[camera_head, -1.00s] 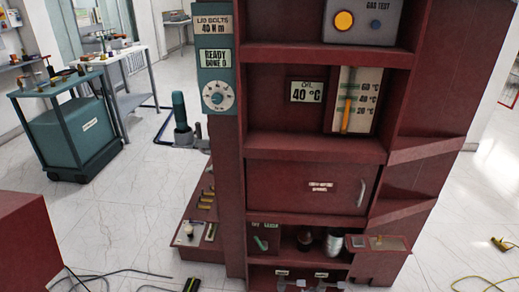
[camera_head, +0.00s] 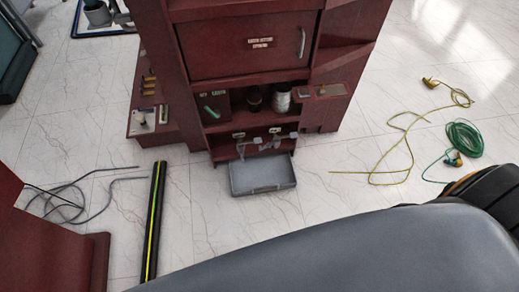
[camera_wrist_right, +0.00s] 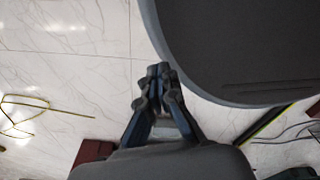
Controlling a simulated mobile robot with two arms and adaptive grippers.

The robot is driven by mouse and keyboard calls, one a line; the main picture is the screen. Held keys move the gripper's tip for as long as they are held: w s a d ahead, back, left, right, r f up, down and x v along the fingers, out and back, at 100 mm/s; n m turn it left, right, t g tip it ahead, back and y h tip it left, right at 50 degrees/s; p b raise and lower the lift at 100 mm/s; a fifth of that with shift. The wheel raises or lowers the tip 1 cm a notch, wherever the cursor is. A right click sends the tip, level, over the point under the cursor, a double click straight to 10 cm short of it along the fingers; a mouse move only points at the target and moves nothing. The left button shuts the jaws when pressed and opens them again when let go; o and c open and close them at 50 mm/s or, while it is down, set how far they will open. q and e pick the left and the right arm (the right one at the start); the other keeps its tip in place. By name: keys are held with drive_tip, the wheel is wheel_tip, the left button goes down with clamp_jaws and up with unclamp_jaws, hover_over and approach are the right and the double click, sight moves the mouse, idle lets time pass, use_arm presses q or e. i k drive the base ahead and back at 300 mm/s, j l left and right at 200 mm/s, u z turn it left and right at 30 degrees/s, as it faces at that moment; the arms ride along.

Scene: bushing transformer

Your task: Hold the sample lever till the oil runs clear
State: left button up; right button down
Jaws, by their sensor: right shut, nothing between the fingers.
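Small grey lever-like fittings (camera_head: 268,144) sit under two small labels in the low opening of the dark red cabinet (camera_head: 246,20). I cannot tell which one is the sample lever, and the labels are too small to read. A grey tray (camera_head: 263,190) stands on the floor just below them. No oil flow can be made out. My right gripper (camera_wrist_right: 160,72) shows in the right wrist view, shut and empty above the white floor, apart from the cabinet. My left gripper is not in view.
The shelf above the fittings holds a dark jar (camera_head: 254,98) and a pale jar (camera_head: 281,100). A black and yellow floor strip (camera_head: 153,220) lies at left. A yellow-green cable (camera_head: 408,130) and a green coil (camera_head: 464,139) lie at right. Floor before the tray is clear.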

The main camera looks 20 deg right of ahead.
sight(294, 135)
drive_tip(key=z, duration=1)
